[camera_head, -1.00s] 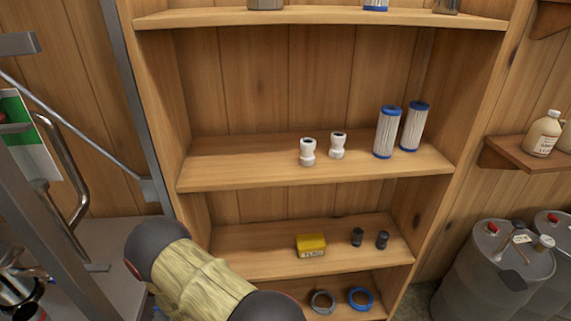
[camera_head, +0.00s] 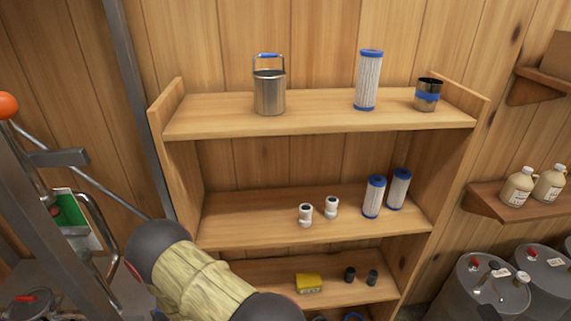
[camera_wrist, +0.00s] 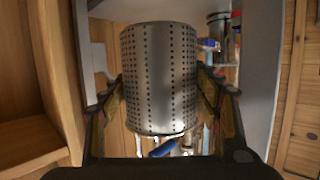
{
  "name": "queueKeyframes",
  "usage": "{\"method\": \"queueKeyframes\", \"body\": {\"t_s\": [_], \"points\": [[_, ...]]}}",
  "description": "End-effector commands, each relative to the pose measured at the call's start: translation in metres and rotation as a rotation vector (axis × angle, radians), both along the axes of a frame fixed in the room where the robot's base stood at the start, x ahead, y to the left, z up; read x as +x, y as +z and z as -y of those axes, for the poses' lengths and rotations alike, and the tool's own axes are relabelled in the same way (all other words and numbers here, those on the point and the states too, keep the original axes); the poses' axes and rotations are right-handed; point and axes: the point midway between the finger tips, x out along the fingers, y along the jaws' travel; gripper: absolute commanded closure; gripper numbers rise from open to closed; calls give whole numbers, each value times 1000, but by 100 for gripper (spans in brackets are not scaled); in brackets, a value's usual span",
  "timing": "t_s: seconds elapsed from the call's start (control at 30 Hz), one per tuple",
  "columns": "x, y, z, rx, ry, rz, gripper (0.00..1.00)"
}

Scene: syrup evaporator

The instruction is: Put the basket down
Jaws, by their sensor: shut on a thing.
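In the wrist view, the basket (camera_wrist: 158,72) is a perforated steel cylinder. A blue grip (camera_wrist: 167,147) shows just below its lower edge in the picture. My gripper (camera_wrist: 158,100) has one finger on each side of the basket and is shut on it, with dark fingers left and right. The lower part of the hold is partly hidden by my gripper's own body. In the head view the basket and my gripper do not show; only my arm is seen at the bottom.
A wooden shelf unit (camera_head: 310,235) holds a steel pail (camera_head: 269,92), a dark can with a blue band (camera_head: 428,96), pleated filters (camera_head: 369,80), white fittings and a yellow box (camera_head: 309,283). Bare board lies between the pail and filter. Grey drums (camera_head: 475,290) stand right; metal framing stands left.

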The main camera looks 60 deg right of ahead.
Motion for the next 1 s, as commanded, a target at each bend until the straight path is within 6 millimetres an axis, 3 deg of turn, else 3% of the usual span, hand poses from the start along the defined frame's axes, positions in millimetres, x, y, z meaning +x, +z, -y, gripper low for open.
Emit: {"method": "queueKeyframes", "body": {"t_s": [0.03,0.4,1.0], "points": [[0,20,0,0,0,1,67],[0,72,0,0,0,0,67],[2,72,0,0,0,5,67]]}}
